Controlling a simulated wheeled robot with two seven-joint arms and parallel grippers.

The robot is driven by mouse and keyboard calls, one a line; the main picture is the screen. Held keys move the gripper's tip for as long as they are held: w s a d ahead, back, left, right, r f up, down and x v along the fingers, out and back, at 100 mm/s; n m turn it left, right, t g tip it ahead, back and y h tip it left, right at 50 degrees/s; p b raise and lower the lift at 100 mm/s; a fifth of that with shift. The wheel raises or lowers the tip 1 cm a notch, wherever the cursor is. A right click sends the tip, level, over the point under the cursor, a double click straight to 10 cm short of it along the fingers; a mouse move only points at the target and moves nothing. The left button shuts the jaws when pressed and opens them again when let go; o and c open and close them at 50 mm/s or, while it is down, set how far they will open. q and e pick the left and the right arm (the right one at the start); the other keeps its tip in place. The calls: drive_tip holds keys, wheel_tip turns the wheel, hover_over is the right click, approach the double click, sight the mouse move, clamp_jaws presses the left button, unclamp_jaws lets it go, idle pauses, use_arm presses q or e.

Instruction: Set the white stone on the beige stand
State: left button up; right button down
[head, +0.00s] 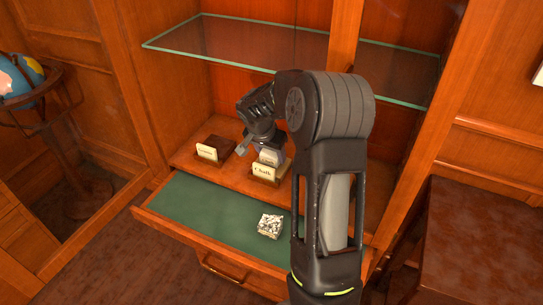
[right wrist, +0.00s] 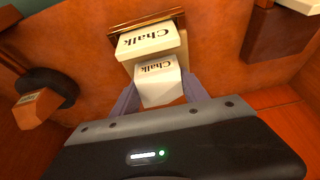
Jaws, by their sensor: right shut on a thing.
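My right gripper (right wrist: 160,92) is shut on the white stone (right wrist: 158,78), a pale block with the word Chalk on its face. The beige stand (right wrist: 150,40) is a cream, Chalk-lettered piece on a wooden base, close beyond the stone in the right wrist view. In the head view the stand (head: 264,170) sits on the wooden ledge, with my right gripper (head: 268,153) at its back edge, pointing down. The fingers and wrist largely hide the stone there. I cannot tell whether stone and stand touch. My left gripper is not in view.
A second labelled stand (head: 213,150) is left on the ledge. A speckled block (head: 270,225) lies on the green-lined open drawer (head: 200,205) in front. A glass shelf (head: 240,45) hangs above the ledge. A globe (head: 20,75) stands at far left.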

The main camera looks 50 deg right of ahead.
drive_tip(key=shift+f, duration=0.15)
drive_tip(key=shift+f, duration=0.15)
drive_tip(key=c, duration=0.6)
unclamp_jaws()
drive_tip(key=shift+r, duration=0.3)
drive_tip(key=b+v, duration=0.1)
drive_tip(key=v, duration=1.1)
drive_tip(key=shift+a+f, duration=0.1)
